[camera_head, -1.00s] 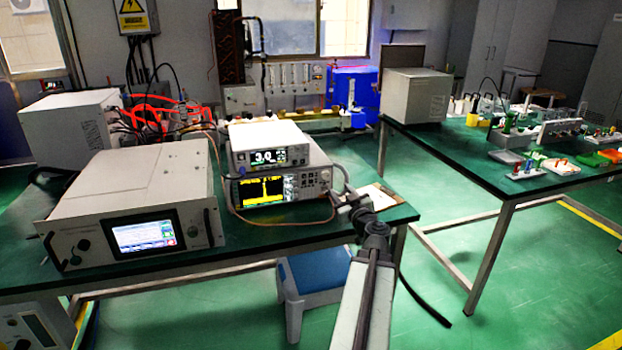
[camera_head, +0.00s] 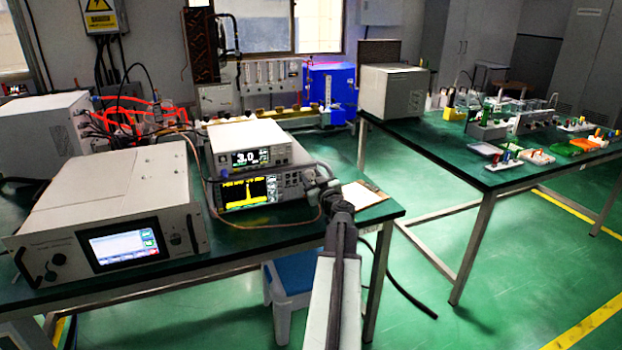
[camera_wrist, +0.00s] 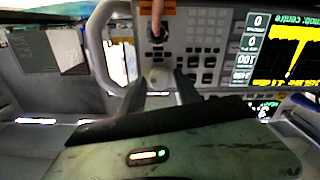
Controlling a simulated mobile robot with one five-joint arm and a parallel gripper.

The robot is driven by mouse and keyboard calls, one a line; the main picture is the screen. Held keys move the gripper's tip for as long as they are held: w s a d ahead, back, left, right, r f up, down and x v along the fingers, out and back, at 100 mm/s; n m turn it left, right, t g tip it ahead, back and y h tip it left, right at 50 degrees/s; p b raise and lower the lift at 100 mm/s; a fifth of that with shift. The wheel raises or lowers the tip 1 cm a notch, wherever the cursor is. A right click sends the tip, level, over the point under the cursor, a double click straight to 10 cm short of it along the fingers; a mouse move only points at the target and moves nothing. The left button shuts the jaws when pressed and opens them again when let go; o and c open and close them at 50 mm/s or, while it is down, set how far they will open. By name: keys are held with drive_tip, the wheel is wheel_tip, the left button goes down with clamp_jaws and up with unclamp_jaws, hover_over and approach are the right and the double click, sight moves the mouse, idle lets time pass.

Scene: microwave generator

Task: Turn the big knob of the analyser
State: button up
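The analyser (camera_head: 262,190) is the lower box of a stack on the bench, with a yellow trace on its screen. It also shows upside down in the wrist view (camera_wrist: 205,30), screen at right. The big knob (camera_wrist: 158,76) is a pale round knob on its keypad panel. My gripper (camera_wrist: 160,88) has its two dark fingers apart, one on each side of the knob in the picture. Whether they touch it is unclear. In the head view my gripper (camera_head: 318,182) is at the analyser's front right corner and hides the knob.
A second instrument (camera_head: 250,145) reading 3.0 sits on the analyser. An orange cable (camera_wrist: 157,12) plugs into the panel beside the knob. A large box with a touchscreen (camera_head: 110,215) stands left. A clipboard (camera_head: 362,194) lies right. A blue stool (camera_head: 290,280) is under the bench.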

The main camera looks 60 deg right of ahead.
clamp_jaws()
drive_tip(key=shift+m, duration=0.3)
drive_tip(key=m, duration=1.1)
drive_tip(key=shift+s, duration=0.1)
idle(0.4)
unclamp_jaws()
